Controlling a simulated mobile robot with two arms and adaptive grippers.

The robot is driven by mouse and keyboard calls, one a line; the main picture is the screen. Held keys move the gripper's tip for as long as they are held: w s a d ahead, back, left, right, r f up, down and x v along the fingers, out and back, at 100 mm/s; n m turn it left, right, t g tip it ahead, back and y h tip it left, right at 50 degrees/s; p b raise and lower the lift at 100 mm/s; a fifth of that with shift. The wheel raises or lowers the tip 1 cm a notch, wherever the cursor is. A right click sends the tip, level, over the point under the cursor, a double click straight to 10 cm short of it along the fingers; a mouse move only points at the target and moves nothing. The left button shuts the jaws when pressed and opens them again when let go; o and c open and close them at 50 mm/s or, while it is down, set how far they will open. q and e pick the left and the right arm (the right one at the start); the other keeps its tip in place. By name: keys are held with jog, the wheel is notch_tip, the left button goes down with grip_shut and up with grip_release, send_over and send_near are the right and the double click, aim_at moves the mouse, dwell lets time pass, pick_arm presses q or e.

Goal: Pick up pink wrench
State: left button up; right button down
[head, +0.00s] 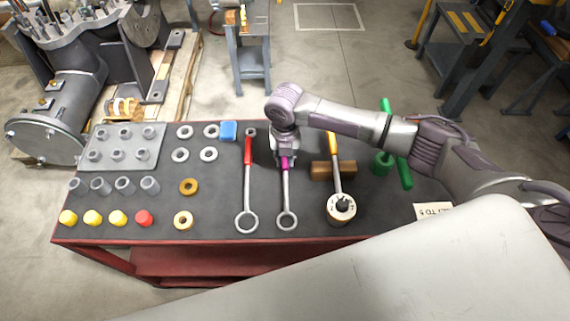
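The pink wrench (286,195) lies on the dark top of the red workbench (215,229), its ring end towards the front edge and its pink handle towards the back. My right gripper (286,154) points down at the pink handle and covers its far part. Its fingers are small and mostly hidden under the wrist, so I cannot tell whether they are apart, closed or touching the handle. My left gripper is not in view.
A red-handled wrench (247,180) lies close to the left. A yellow-handled wrench (335,155) lies to the right, by a brown block (322,171) and a round metal part (341,209). A blue block (228,131), washers and caps stand left. Green-handled tool (403,172) is right.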

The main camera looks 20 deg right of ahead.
jog(key=shift+r, duration=0.2)
dwell(0.4)
jog(key=shift+r, duration=0.25)
jog(key=r, duration=0.1)
jog(key=r+b, duration=0.1)
jog(key=r, duration=0.1)
jog(key=shift+s+a+r, duration=0.2)
jog(key=shift+a+r, duration=0.1)
jog(key=shift+a, duration=0.05)
jog(key=s+a+r+b, duration=0.2)
jog(key=s+a+r, duration=0.4)
jog(key=s+a, duration=0.1)
jog(key=shift+s+a+r, duration=0.2)
jog(key=shift+a+r, duration=0.15)
jog(key=shift+a, duration=0.15)
jog(key=c, duration=1.7)
grip_release()
grip_shut()
